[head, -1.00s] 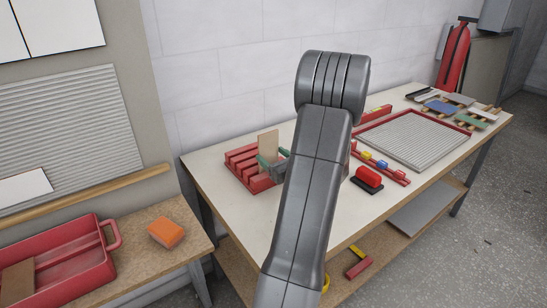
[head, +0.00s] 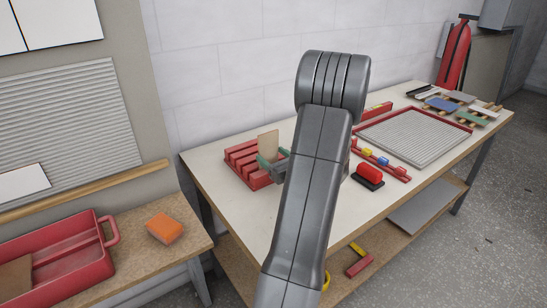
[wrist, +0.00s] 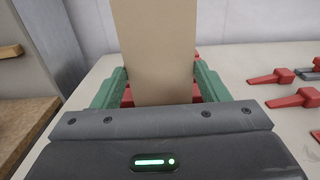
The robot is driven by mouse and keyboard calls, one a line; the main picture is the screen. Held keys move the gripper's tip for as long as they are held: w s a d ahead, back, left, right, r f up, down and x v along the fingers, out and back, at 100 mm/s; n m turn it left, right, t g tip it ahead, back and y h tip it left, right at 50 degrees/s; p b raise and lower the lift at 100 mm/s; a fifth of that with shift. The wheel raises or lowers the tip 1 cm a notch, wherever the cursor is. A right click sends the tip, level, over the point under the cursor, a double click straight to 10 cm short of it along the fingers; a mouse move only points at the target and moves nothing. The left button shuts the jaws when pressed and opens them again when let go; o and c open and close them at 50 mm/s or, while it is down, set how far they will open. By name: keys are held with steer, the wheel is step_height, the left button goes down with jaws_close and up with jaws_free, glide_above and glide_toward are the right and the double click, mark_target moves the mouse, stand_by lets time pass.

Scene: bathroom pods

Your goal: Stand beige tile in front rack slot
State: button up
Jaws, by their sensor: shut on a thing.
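The beige tile (head: 268,146) stands upright at the red slotted rack (head: 247,166) on the left part of the workbench. In the wrist view the tile (wrist: 155,50) rises between the two green fingers of my gripper (wrist: 152,88). My gripper also shows in the head view (head: 270,163), beside my arm, shut on the tile. The red rack shows behind and below the tile in the wrist view. The tile's lower edge is hidden by the gripper body, so I cannot tell whether it sits in a slot or which one.
On the workbench (head: 226,206) are a black-and-red tool (head: 369,175), a red rail with coloured pieces (head: 381,162) and a ribbed board in a red frame (head: 414,138). Several tiles lie on wooden strips at the far right. An orange sponge (head: 165,230) and red tray (head: 78,265) are at left.

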mark_target(269, 140)
steer(key=shift+f+b, duration=0.4)
steer(key=shift+f, duration=0.1)
steer(key=o, duration=1.3)
steer(key=shift+r, duration=0.15)
steer(key=shift+r+p, duration=2)
steer(key=shift+r, duration=0.9)
steer(key=shift+f+b, duration=2)
steer(key=shift+f, duration=1.05)
